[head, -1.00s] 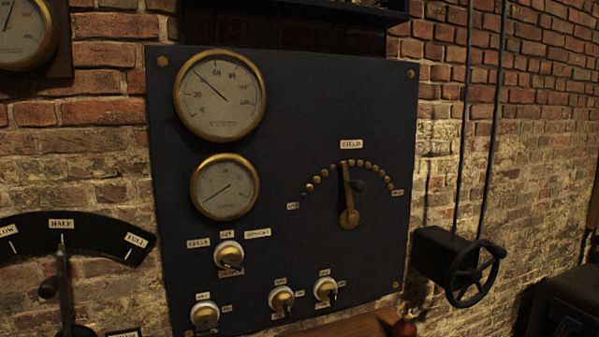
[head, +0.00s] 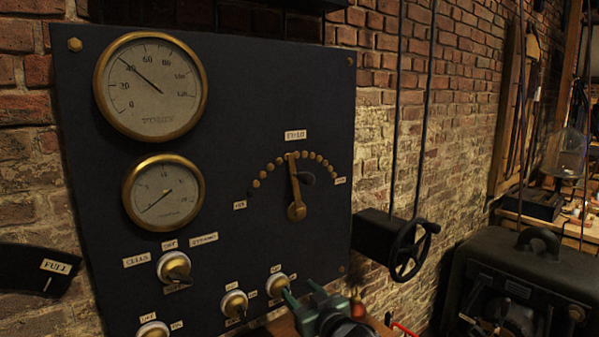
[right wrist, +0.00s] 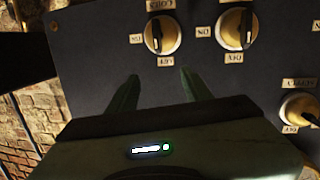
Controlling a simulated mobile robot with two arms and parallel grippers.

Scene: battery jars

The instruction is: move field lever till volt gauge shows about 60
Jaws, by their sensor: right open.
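The volt gauge (head: 152,105) is the upper brass-rimmed dial on the dark panel in the head view. Its needle points up-left, at about 40. The field lever (head: 295,192) is a brass arm at the panel's right, pointing almost straight up at the arc of brass studs (head: 305,156). Its dark knob (head: 307,178) sticks out on the right side. My right gripper (head: 299,289) is at the bottom of the head view, below the lever and apart from it. In the right wrist view its two fingers (right wrist: 158,88) are spread and empty. My left gripper is not in view.
Rotary switches line the lower panel, including one (head: 234,303) left of my right gripper. A smaller gauge (head: 163,192) sits below the volt gauge. A black handwheel (head: 411,250) stands right of the panel. The panel face around the lever is clear.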

